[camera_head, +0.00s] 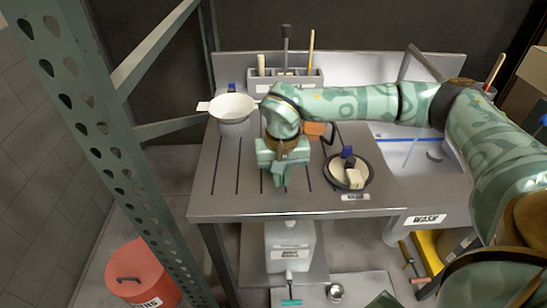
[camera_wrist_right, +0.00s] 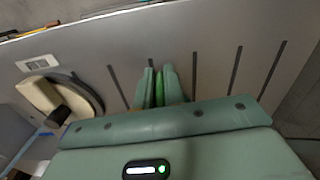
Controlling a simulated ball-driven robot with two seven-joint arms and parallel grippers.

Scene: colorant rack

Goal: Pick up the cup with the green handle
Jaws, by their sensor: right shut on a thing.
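My right gripper (camera_head: 280,180) is over the grooved left part of the steel counter, pointing down. In the right wrist view its two fingers (camera_wrist_right: 159,75) are close together, shut on a narrow bright green piece (camera_wrist_right: 159,90), which looks like the green handle. The cup's body cannot be made out in either view; the gripper may hide it. I cannot tell whether the handle's cup touches the counter. My left gripper is not in view.
A white bowl (camera_head: 232,107) stands at the counter's back left. A grey caddy (camera_head: 285,82) stands behind. A green perforated post (camera_head: 110,140) rises at left.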

